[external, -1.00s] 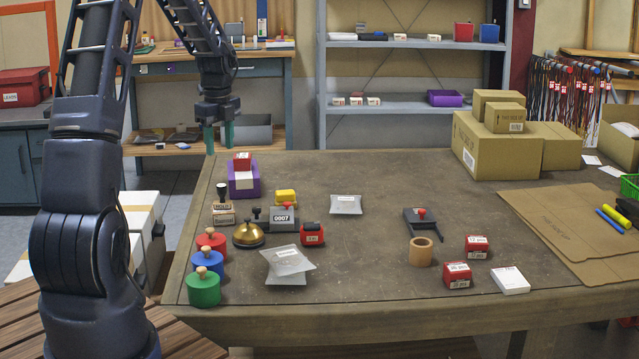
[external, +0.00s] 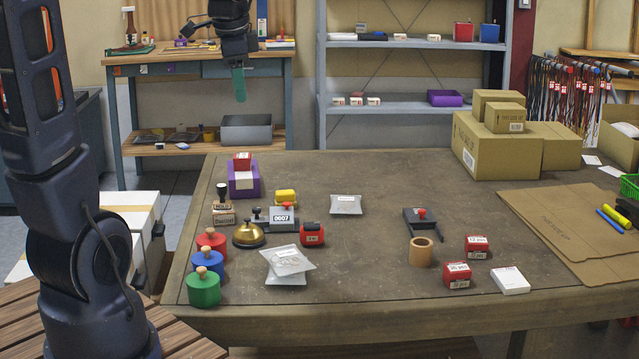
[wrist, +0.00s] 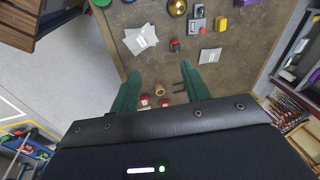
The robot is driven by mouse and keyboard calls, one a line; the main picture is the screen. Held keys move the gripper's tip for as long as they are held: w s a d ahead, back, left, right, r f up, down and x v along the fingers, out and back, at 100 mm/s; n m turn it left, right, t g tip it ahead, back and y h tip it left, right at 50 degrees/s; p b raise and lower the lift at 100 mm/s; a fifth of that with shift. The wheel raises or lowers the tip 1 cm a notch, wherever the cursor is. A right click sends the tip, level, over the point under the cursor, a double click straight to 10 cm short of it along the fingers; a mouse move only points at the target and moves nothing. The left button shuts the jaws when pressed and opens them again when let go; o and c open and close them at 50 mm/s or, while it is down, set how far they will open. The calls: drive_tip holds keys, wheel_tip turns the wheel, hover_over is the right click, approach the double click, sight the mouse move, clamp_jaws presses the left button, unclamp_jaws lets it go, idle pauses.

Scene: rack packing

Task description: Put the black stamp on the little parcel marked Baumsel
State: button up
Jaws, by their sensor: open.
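The black stamp (external: 222,191) has a black handle and a pale block lettered HOLD, and it is upright at the left of the table. My gripper (external: 239,85) is high above and apart from both. In the wrist view its green fingers (wrist: 161,88) are spread with nothing between them.
A purple box (external: 243,180) with a red box on top stands behind the stamp. A brass bell (external: 248,235), a numbering stamp (external: 283,218) and round knobbed weights (external: 204,289) are nearby. Silver packets (external: 290,263) lie farther right. The table's middle is mostly clear.

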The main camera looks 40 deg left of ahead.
drive_tip(key=s+d+n+t, duration=0.1)
drive_tip(key=s+d+n, duration=0.3)
drive_tip(key=s, duration=0.5)
drive_tip(key=s+d+r+n+t+h, duration=0.1)
drive_tip(key=s+d+n, duration=0.2)
drive_tip(key=s+d, duration=0.3)
drive_tip(key=s, duration=0.3)
drive_tip(key=shift+s+d+r+n, duration=0.25)
drive_tip(key=shift+s+n, duration=0.05)
drive_tip(key=shift+n, duration=0.1)
